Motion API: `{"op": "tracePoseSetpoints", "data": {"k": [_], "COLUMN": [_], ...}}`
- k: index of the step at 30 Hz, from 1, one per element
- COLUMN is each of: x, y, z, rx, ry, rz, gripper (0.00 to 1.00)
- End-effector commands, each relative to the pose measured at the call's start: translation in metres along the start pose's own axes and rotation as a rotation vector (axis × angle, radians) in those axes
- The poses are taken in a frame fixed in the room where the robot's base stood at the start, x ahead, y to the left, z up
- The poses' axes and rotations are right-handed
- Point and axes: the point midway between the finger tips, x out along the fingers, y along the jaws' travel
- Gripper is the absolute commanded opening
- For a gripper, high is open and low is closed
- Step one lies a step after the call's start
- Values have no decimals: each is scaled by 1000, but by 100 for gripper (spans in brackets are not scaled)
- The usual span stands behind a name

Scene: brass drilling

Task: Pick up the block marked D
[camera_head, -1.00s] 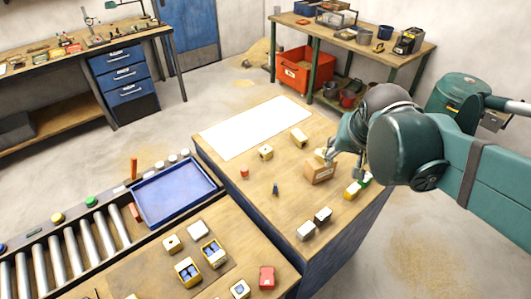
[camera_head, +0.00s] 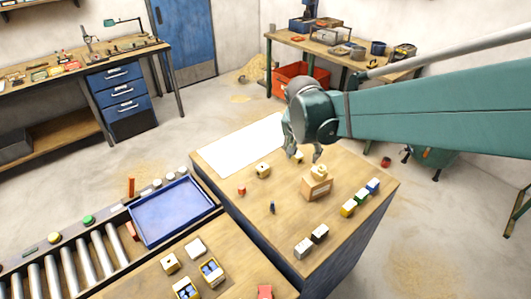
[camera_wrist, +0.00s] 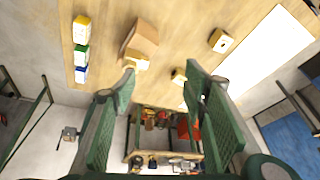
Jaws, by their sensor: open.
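My gripper (camera_head: 302,150) is open and empty above the far part of the wooden table; its spread fingers also show in the wrist view (camera_wrist: 160,88). A light wooden block (camera_head: 299,156) sits at the far side, close to the fingers; it shows between them in the wrist view (camera_wrist: 179,76). Another wooden block (camera_head: 263,170) with a dark mark stands further left (camera_wrist: 222,40). A brown box (camera_head: 316,188) carries a pale yellow block (camera_head: 320,172) on top; the box is also in the wrist view (camera_wrist: 146,38). I cannot read a letter D on any block.
Yellow (camera_head: 348,208), green and blue-white blocks line the table's right side. A white sheet (camera_head: 235,146) covers the far left.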

Motion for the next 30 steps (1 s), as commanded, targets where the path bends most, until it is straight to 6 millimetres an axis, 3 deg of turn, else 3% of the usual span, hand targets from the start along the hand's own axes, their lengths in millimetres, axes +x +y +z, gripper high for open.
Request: {"op": "tracePoseSetpoints", "data": {"k": [15,30], "x": [58,124], "y": [-85,-163], "z": [-7,10], "rx": [104,208], "ry": [-12,-2], "rz": [66,131], "gripper": [44,44]}}
